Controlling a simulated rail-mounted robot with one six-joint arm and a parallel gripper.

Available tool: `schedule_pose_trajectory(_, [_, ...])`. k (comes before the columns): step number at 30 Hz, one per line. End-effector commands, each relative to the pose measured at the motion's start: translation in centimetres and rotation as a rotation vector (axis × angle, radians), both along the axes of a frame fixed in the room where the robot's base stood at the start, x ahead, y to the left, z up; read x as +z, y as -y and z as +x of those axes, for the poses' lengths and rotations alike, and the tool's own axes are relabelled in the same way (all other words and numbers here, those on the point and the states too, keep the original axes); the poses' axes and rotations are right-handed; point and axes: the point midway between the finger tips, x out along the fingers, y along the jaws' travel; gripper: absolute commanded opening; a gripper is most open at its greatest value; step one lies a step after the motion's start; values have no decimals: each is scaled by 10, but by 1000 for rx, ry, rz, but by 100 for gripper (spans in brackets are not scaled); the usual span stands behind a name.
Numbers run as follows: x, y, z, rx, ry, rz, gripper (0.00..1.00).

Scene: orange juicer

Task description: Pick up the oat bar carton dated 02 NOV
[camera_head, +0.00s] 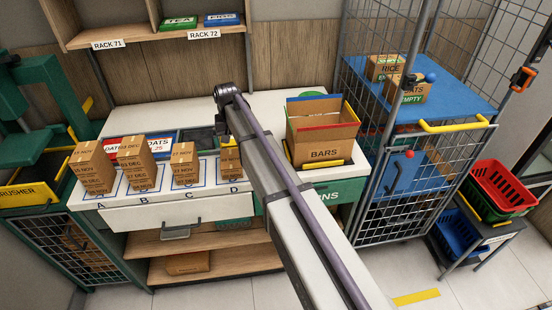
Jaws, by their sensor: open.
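Several brown cartons stand in a row on the white counter's marked spots. Carton A (94,167) shows a NOV date, carton B (138,165) a DEC date, and carton C (184,163) a NOV date; the day numbers are too small to read surely. Carton D (230,160) stands at the right end, partly hidden by my arm, and its date is not clearly legible. I cannot tell which carton reads 02 NOV. My gripper (222,137) is open, above and just behind carton D; its fingertips are small and hard to make out.
An open box labelled BARS (322,132) stands right of carton D. Red and blue labelled trays (130,143) lie behind the cartons. A wire cage (415,185) with a blue top holding cartons stands to the right. An overhead rack shelf (150,37) hangs at the back.

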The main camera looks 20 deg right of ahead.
Motion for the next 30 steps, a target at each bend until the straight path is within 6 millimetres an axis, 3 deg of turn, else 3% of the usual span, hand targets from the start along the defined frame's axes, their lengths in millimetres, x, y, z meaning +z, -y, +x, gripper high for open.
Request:
schedule_pose_trajectory(5, [-4, -1, -2, -34, 0, 0, 100])
schedule_pose_trajectory(13, [-57, -1, -2, -34, 0, 0, 100])
schedule_pose_trajectory(20, [-62, -1, -2, -33, 0, 0, 100])
schedule_pose_trajectory(27, [-108, -4, 2, -33, 0, 0, 100])
schedule_pose_trajectory(30, [-112, -4, 2, -33, 0, 0, 100])
